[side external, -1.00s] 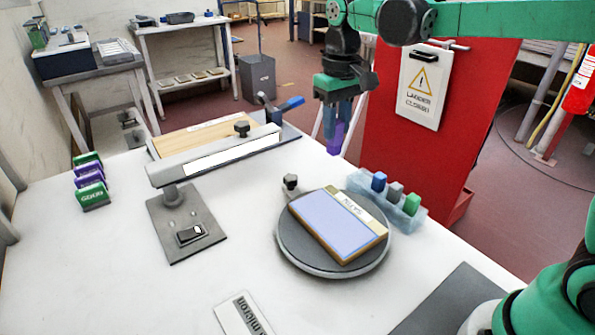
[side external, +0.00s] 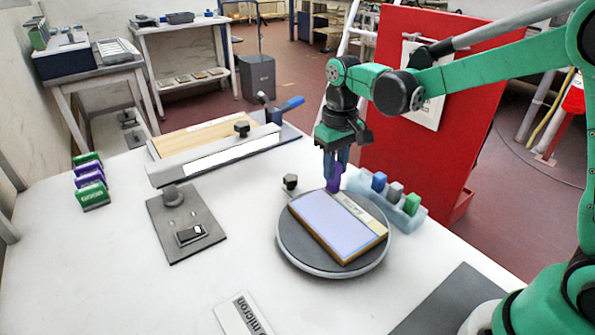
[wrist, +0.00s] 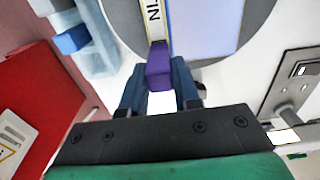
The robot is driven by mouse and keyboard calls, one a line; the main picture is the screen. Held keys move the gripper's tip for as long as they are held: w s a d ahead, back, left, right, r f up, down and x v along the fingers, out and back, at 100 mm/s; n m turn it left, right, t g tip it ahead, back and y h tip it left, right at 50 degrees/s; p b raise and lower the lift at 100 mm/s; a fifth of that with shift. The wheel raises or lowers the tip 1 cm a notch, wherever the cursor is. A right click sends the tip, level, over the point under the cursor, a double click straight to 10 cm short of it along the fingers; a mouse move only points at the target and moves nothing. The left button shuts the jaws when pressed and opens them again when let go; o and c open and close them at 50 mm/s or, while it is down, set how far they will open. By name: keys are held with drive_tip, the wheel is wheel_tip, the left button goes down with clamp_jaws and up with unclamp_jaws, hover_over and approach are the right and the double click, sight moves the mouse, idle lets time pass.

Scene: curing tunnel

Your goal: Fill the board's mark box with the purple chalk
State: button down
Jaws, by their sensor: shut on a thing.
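The purple chalk (wrist: 159,68) is a short block held between the blue fingers of my gripper (wrist: 160,92) in the wrist view. In the side view, my gripper (side external: 336,170) points down with the chalk (side external: 334,182) at its tips, over the far edge of the round turntable (side external: 295,255). The board (side external: 333,222) lies on the turntable, with a pale lavender face, wooden edges and a cream label strip (side external: 357,207) along its far right side. The strip also shows in the wrist view (wrist: 154,20), just beyond the chalk. I cannot make out the mark box.
A clear rack (side external: 410,222) with blue, grey and green chalks stands right of the turntable. A dark knob (side external: 290,182) is at the turntable's far left. A clamp fixture (side external: 215,158) and several green and purple blocks (side external: 92,184) are on the left.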

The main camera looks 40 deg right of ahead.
drive_tip(key=shift+s, duration=0.4)
drive_tip(key=shift+w, duration=0.75)
drive_tip(key=shift+s, duration=0.35)
drive_tip(key=shift+s+r, duration=0.2)
drive_tip(key=shift+r, duration=0.4)
drive_tip(key=shift+s+r, duration=0.2)
drive_tip(key=shift+r, duration=3.25)
